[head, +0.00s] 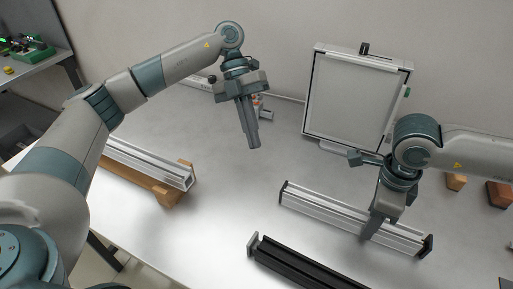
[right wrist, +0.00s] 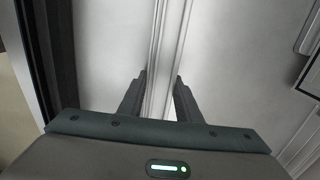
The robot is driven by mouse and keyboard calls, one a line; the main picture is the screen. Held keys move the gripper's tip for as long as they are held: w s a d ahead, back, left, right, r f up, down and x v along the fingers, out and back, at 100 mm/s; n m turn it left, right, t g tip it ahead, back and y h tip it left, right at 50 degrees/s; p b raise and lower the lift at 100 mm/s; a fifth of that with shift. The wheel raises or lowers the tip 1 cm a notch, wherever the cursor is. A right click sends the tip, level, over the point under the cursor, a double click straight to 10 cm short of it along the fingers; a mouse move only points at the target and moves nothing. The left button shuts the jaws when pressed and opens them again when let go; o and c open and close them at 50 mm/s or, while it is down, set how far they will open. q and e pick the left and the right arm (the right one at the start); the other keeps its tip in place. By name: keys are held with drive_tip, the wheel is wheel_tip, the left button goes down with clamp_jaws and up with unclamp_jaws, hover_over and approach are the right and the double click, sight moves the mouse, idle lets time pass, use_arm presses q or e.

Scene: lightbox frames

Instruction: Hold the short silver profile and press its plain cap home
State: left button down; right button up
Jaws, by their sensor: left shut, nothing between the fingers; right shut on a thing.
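A short silver profile (head: 325,214) lies on the table at centre right, with a dark cap at its left end (head: 283,191) and another at its right end (head: 426,246). I cannot tell which cap is the plain one or how fully either is seated. My right gripper (head: 371,232) is shut on this profile, right of its middle. In the right wrist view the profile (right wrist: 168,45) runs between the two fingers (right wrist: 160,100). My left gripper (head: 253,144) is shut and empty, pointing down above the table, apart from the profile.
A black profile (head: 305,270) lies in front. Another silver profile (head: 150,163) rests on wooden supports (head: 150,187) at left. A framed panel (head: 355,100) stands at the back. Small parts (head: 259,103) sit behind my left gripper. Brown blocks (head: 456,182) lie at right. The table's middle is clear.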

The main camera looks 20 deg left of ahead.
idle(0.4)
drive_tip(key=o, duration=1.3)
wheel_tip(320, 180, up, 12)
drive_tip(key=shift+r, duration=0.1)
